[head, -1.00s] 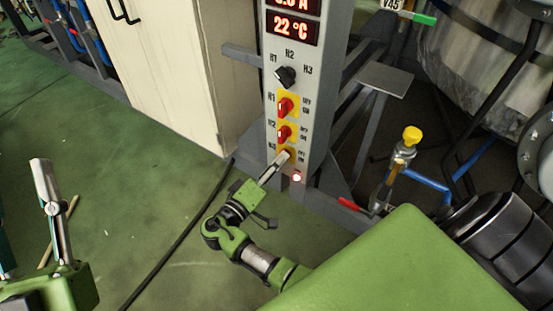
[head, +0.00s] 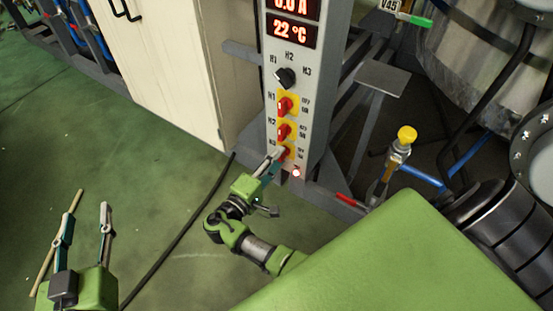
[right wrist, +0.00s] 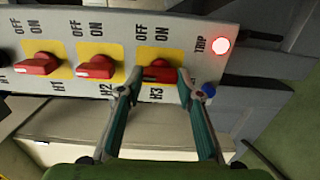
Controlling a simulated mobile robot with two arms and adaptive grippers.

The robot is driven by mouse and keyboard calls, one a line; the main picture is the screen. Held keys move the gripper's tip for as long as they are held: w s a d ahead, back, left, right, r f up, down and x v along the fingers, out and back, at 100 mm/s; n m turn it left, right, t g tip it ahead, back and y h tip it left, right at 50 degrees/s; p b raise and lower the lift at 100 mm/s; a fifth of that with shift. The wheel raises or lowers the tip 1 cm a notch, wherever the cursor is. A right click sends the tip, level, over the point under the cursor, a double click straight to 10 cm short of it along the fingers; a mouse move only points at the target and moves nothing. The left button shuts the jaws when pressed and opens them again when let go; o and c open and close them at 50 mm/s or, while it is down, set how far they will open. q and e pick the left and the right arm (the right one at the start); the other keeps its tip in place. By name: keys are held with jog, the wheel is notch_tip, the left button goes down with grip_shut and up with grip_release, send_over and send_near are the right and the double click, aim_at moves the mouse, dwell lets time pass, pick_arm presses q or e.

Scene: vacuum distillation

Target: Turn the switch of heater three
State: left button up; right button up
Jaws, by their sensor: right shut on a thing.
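The red H3 switch (head: 284,152) sits on a yellow plate, lowest of three on the grey control panel. It also shows in the right wrist view (right wrist: 160,70). My right gripper (head: 277,154) reaches it from the lower left. In the right wrist view, the fingertips (right wrist: 157,78) lie on either side of the red handle, shut on it and hiding its edges. I cannot tell its exact turn angle. My left gripper (head: 86,224) is at the lower left of the head view, fingers apart and empty, above the green floor.
The red H2 switch (head: 284,131) and H1 switch (head: 285,106) sit above H3, below a black selector knob (head: 285,77). The trip lamp (head: 296,172) is lit. A display (head: 290,31) reads 22 °C. A black cable (head: 180,235) crosses the floor.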

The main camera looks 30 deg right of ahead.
jog(key=shift+r, duration=0.1)
jog(key=o, duration=1)
jog(key=shift+o, duration=0.5)
